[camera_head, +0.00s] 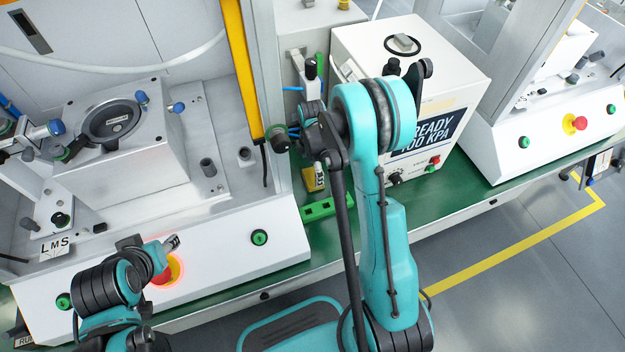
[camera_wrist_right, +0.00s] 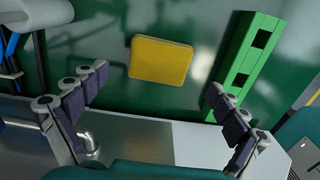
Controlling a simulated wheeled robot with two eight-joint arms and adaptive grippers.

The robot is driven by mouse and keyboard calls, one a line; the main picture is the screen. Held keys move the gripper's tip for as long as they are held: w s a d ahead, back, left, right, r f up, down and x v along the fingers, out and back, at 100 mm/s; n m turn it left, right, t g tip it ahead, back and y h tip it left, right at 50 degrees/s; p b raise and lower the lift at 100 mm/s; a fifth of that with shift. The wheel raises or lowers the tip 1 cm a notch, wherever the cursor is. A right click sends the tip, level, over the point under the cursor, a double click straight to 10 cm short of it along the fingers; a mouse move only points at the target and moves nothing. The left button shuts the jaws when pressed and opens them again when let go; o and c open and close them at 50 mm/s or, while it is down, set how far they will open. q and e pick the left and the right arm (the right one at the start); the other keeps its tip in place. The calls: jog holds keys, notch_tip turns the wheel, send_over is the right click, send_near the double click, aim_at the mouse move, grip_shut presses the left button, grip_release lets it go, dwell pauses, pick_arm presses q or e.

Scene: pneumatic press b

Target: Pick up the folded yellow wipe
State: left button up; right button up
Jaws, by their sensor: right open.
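The folded yellow wipe (camera_wrist_right: 160,60) lies flat on the green bench surface in the right wrist view. In the head view it shows as a small yellow patch (camera_head: 309,184), partly covered by my right gripper (camera_head: 316,160). In the wrist view the fingers of my right gripper (camera_wrist_right: 158,84) are spread wide, one toward each side of the wipe. Nothing is between them, and they do not touch the wipe. My left gripper (camera_head: 165,250) is in front of the left press panel, by the red button. Its jaw state is unclear.
A green slotted block (camera_wrist_right: 245,62) lies right of the wipe, close to one right finger; the head view shows it at the bench front (camera_head: 328,208). A white control box (camera_head: 450,80) stands to the right. The press housing (camera_head: 215,235) stands to the left.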

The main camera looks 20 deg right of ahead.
aim_at(313, 176)
notch_tip(313, 176, down, 4)
jog(key=shift+d+r+b, duration=0.15)
jog(key=shift+b, duration=0.5)
jog(key=shift+r, duration=0.1)
jog(key=c, duration=1.2)
jog(key=shift+o, duration=0.2)
notch_tip(313, 176, up, 10)
jog(key=p, duration=0.4)
jog(key=shift+c, duration=0.2)
jog(key=o, duration=0.4)
jog(key=c, duration=0.7)
